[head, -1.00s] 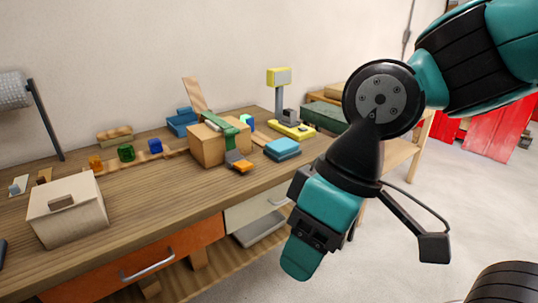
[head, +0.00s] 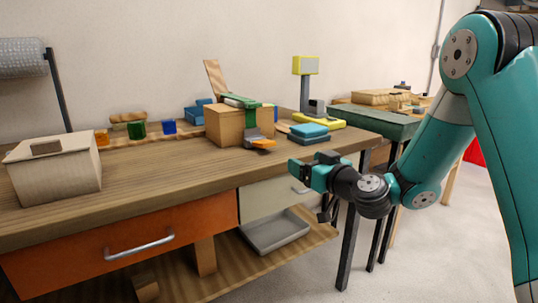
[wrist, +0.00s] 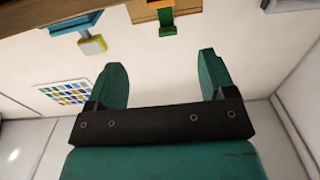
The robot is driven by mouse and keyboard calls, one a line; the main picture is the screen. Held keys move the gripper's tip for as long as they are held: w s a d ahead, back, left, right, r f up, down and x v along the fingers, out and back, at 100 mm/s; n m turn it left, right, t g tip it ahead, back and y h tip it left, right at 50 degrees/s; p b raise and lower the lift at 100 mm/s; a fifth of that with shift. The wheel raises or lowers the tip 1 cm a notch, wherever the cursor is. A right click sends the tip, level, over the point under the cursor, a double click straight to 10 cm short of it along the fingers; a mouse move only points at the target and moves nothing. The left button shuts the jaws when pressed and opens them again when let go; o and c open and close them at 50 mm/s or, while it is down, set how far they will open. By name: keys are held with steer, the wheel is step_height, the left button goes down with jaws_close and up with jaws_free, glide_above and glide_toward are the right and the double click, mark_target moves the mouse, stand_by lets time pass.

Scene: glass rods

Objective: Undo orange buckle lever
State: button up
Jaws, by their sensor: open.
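The orange buckle lever (head: 263,143) sticks out from a grey buckle (head: 256,137) low on the front right of a cardboard box (head: 222,127). A green strap (head: 240,101) runs over the box. My gripper (head: 298,172) is open and empty, at the bench's front edge, to the right of and below the lever, apart from it. The wrist view appears upside down and shows the two teal fingers (wrist: 162,80) spread wide, with the strapped box (wrist: 150,10) beyond them at the top. I cannot clearly make out the lever there.
Blue stacked blocks (head: 309,131) lie right of the buckle. A yellow scale (head: 306,67) stands behind them. A pale box (head: 52,172) is at the bench's left. A grey tray (head: 275,233) lies on the lower shelf. The bench top (head: 190,168) in front of the cardboard box is clear.

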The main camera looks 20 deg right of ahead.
mark_target(269, 143)
steer(key=p+x, duration=0.7)
steer(key=x, duration=0.9)
steer(key=shift+w+a, duration=0.2)
steer(key=shift+w, duration=0.15)
steer(key=shift+r+p, duration=0.15)
steer(key=shift+p, duration=0.2)
steer(key=c, duration=0.9)
